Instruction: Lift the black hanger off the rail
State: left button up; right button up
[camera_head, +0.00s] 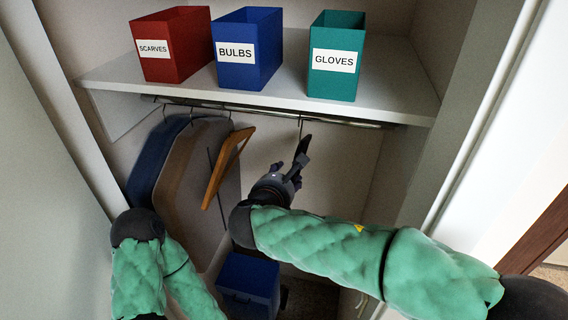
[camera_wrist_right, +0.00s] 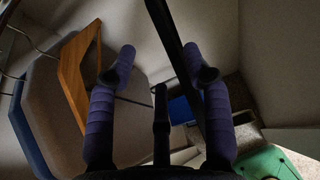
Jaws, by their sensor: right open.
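The black hanger (camera_head: 303,146) hangs by its thin hook from the rail (camera_head: 270,110) under the white shelf. In the head view my right gripper (camera_head: 291,172) is at its lower part and hides some of it. In the right wrist view the hanger (camera_wrist_right: 171,38) is a dark bar that runs down between the two spread fingers of my right gripper (camera_wrist_right: 157,58), nearer the right finger. Those fingers are open. I cannot tell whether the right finger touches the bar. My left arm enters at lower left, but its gripper is out of view.
A wooden hanger (camera_head: 228,166) and brown-grey (camera_head: 190,170) and blue (camera_head: 155,155) garments hang left. Red (camera_head: 172,45), blue (camera_head: 248,48) and teal (camera_head: 337,55) bins stand on the shelf (camera_head: 285,92). A blue box (camera_head: 248,282) is below. Right of the black hanger is free.

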aim_at(300, 145)
jog(key=shift+s+d+r, duration=0.1)
jog(key=shift+s, duration=0.15)
jog(key=shift+d, duration=0.15)
jog(key=p+x, duration=0.1)
jog(key=x, duration=0.9)
jog(key=shift+s, duration=0.1)
grip_shut()
jog(key=c, duration=0.7)
grip_release()
grip_shut()
